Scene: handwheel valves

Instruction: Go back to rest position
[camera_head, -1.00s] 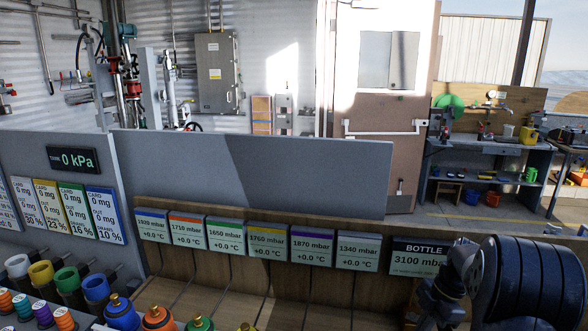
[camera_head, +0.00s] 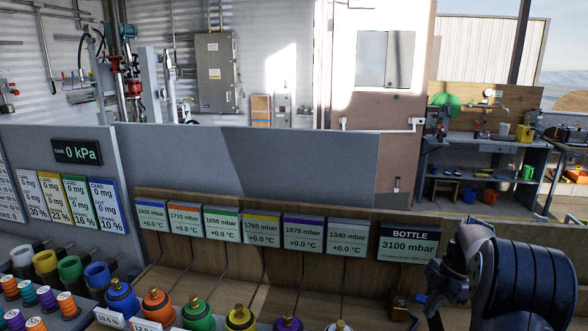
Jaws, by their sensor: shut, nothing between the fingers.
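My arm shows at the lower right, with a large dark ribbed link and a grey joint beside it. The end of my arm runs down out of the picture, and my gripper is not in view. The arm partly covers the area right of the black BOTTLE display (camera_head: 409,244), which reads 3100 mbar. No object is seen held.
Several coloured bottles stand along the bottom, including a blue one (camera_head: 121,300) and an orange one (camera_head: 157,307). Small display cards (camera_head: 222,224) line the wooden backboard behind them. A grey partition (camera_head: 290,165) stands behind. A workbench (camera_head: 480,160) is at the far right.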

